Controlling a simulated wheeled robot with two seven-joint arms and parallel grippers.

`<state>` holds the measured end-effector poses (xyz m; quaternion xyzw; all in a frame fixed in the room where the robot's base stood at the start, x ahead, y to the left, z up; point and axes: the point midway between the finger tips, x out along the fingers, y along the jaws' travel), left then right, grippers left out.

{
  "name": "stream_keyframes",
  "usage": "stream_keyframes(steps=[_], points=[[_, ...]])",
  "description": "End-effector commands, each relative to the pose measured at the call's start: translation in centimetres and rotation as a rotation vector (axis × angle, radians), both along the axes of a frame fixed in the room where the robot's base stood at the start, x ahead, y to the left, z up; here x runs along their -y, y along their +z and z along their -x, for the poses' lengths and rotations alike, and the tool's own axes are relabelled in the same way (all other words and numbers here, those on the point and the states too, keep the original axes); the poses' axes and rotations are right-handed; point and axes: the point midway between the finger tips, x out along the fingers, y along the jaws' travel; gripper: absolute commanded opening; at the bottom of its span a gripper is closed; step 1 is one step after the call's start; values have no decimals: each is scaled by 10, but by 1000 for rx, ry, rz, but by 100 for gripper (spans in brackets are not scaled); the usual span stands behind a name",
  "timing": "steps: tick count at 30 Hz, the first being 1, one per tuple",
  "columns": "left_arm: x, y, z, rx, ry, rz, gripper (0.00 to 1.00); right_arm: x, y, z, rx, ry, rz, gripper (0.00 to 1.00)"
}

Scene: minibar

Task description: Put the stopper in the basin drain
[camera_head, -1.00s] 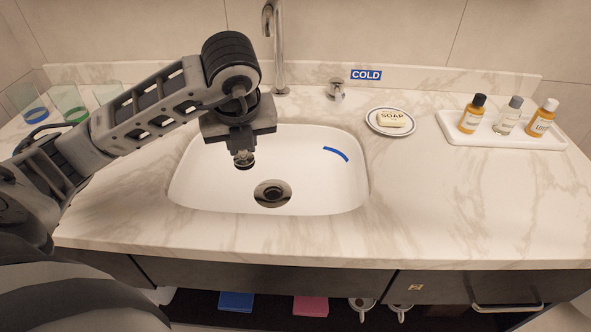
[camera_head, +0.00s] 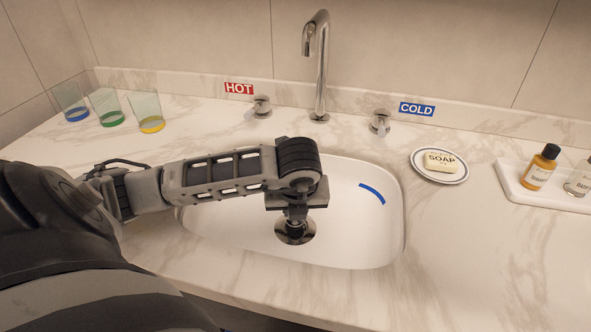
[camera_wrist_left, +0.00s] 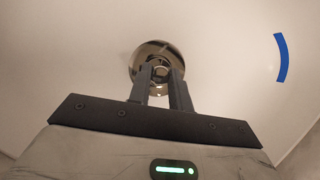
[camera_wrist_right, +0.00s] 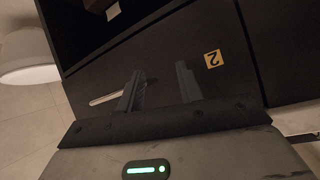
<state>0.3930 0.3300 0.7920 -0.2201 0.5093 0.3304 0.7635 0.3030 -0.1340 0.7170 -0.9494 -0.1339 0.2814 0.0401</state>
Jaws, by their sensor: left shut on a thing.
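The white basin (camera_head: 345,240) is set in the marble counter, with a blue arc mark on its right inner wall. Its round metal drain (camera_head: 309,238) is partly hidden under my left gripper (camera_head: 294,222). In the left wrist view the drain ring (camera_wrist_left: 150,48) shows just beyond the fingertips. My left gripper (camera_wrist_left: 160,72) is shut on the small metal stopper (camera_wrist_left: 160,73), which overlaps the drain opening. I cannot tell whether the stopper is seated or just above it. My right gripper (camera_wrist_right: 160,82) is open and empty, in front of the dark cabinet.
The faucet (camera_head: 319,65) stands behind the basin, between the hot knob (camera_head: 262,106) and cold knob (camera_head: 380,121). A soap dish (camera_head: 440,176) and bottle tray (camera_head: 530,192) are on the right. Several glasses (camera_head: 110,108) stand at the back left.

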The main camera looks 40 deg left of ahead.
Motion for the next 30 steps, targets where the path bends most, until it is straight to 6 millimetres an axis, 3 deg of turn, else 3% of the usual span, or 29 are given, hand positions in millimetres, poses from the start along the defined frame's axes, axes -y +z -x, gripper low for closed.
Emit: stream_keyframes(steps=[5, 14, 15, 17, 26, 30], points=[[0, -25, 1, -3, 1, 0, 0, 0, 0, -1, 4, 0, 0, 36], [0, -28, 0, 0, 0, 0, 0, 0, -1, -3, 11, 0, 0, 36], [0, -28, 0, -1, 0, -1, 23, 0, -1, -3, 12, 0, 0, 36], [0, -27, 0, -1, 0, 0, 40, 0, 1, -3, 13, 0, 0, 36], [0, -26, 0, -1, 0, 0, 42, 0, 3, -4, 15, 0, 0, 36], [3, -16, 2, 1, 0, 1, 42, 0, 5, -3, 13, 0, -1, 36]])
